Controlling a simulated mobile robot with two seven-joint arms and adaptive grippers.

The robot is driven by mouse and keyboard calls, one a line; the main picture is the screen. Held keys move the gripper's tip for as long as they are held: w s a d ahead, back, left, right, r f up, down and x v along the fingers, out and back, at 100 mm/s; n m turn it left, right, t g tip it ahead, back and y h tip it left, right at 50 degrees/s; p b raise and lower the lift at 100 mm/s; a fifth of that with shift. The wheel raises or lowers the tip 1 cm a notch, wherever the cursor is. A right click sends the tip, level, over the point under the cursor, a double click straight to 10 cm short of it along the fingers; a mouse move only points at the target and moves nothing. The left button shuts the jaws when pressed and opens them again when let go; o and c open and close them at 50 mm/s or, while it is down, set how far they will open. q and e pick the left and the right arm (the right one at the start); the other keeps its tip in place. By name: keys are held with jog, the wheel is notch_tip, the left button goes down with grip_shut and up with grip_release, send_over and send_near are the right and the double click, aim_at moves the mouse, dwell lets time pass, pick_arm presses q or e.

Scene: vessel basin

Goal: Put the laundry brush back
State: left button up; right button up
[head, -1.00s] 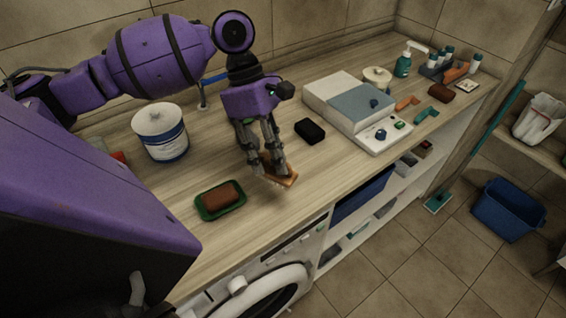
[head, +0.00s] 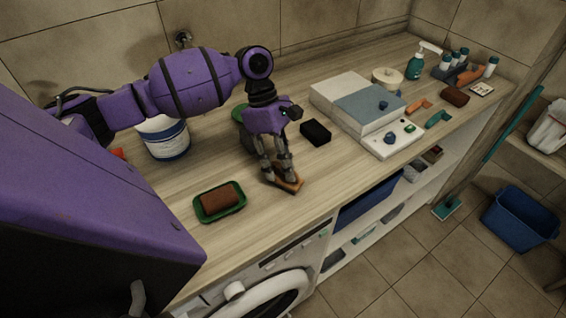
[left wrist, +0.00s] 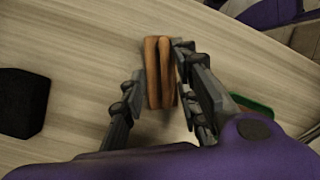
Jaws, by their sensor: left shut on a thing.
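The laundry brush appears to be the flat orange-brown wooden piece (head: 290,184) low over the counter, near its front edge. My left gripper (head: 278,178) points down at it, with its fingers shut on it. In the left wrist view the brush (left wrist: 152,75) shows as a grooved brown block between the fingers (left wrist: 160,85). Its underside is hidden, and I cannot tell whether it touches the counter. My right gripper is not in view.
A green dish (head: 238,210) holding a reddish-brown block (head: 220,196) lies left of the gripper. A black block (head: 316,132) is to the right. A white-blue tub (head: 168,144) stands behind. A grey-white board (head: 335,90) lies farther right. Counter (head: 330,170) is clear in front of it.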

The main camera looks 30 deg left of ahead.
pick_arm(q)
jog(key=o, duration=1.1)
jog(key=shift+f, duration=0.1)
jog(key=v, duration=1.2)
